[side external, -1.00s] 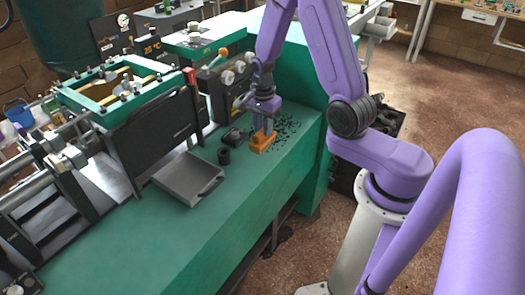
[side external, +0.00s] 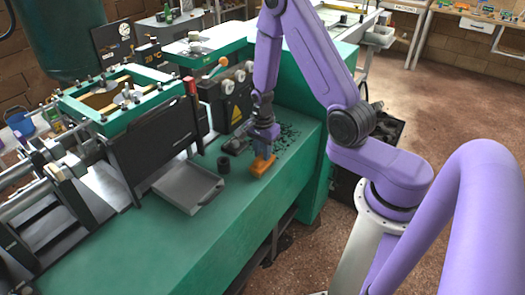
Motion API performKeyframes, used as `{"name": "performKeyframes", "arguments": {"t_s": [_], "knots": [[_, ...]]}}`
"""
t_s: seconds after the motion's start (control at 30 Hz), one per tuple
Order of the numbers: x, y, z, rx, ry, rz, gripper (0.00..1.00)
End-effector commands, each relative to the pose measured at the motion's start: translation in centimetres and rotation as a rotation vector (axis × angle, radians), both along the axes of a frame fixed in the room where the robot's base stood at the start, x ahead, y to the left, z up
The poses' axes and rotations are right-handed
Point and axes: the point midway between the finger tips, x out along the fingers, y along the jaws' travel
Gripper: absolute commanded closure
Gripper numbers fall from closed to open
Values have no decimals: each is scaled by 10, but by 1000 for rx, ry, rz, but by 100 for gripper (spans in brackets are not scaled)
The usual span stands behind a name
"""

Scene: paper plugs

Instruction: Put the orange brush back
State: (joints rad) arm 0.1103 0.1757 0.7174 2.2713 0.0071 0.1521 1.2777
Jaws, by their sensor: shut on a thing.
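The orange brush (side external: 261,166) is on or just above the green bench top (side external: 190,235), in front of the dark scraps. My gripper (side external: 264,151) points down over it and is shut on its upper part. The fingers hide that part, and I cannot tell whether the brush's underside touches the bench.
Dark scraps (side external: 288,135) lie scattered behind the brush. A small black cylinder (side external: 223,164) and a grey dustpan (side external: 186,187) stand to its left. A dark machine panel (side external: 238,98) rises behind. The bench's front stretch is clear.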

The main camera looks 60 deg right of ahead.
Motion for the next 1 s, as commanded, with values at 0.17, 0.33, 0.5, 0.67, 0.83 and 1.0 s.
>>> {"name": "performKeyframes", "arguments": {"t_s": [0.17, 0.33, 0.5, 0.67, 0.83, 1.0], "knots": [[0, 0, -2, 0, 0, 0, 53], [0, 0, -2, 0, 0, 0, 50], [0, 0, -1, 0, 0, 0, 50], [1, 0, 9, -1, -2, 0, 50], [1, 0, 32, -1, -5, 0, 50], [1, -1, 58, -2, -5, 0, 50]]}}
